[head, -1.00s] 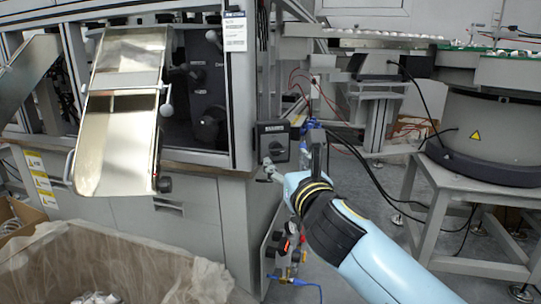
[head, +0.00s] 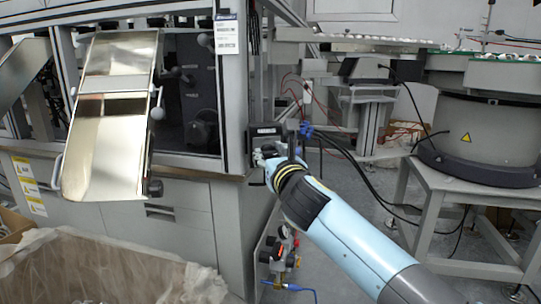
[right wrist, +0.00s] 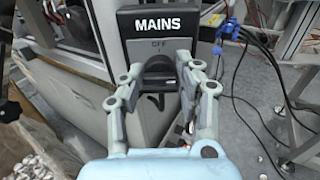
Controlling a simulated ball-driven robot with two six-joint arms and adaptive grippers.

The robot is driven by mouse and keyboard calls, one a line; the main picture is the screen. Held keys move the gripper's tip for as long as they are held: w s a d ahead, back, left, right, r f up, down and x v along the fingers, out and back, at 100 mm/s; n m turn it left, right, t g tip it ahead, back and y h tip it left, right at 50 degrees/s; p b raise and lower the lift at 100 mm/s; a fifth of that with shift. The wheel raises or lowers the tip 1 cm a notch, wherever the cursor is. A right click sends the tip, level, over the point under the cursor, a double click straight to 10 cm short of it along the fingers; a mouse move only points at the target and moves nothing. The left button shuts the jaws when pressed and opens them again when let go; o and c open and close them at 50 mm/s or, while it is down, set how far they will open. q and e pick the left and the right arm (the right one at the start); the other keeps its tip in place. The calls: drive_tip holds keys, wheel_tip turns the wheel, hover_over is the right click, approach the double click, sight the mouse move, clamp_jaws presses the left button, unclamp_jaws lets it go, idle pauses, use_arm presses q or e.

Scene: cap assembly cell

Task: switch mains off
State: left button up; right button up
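The mains switch is a dark box on the cell's corner post; in the right wrist view its plate reads MAINS (right wrist: 158,23) above a smaller OFF mark. Below the marks is a dark rotary knob (right wrist: 157,68), partly hidden by my fingers. My right gripper (right wrist: 160,72) has its fingers apart, one on each side of the knob; I cannot tell whether they touch it. In the head view my right gripper (head: 264,156) is right in front of the switch box (head: 265,134) and covers its lower part. The knob's setting is unclear. My left gripper is not in view.
A shiny metal chute (head: 105,125) slopes out of the cabinet at left, above a bin with a plastic liner (head: 110,265). Cables hang right of the switch. Pneumatic fittings (head: 277,252) sit below it. A bowl feeder (head: 485,135) stands on a frame at right.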

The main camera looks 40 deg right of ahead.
drive_tip(key=c, duration=0.5)
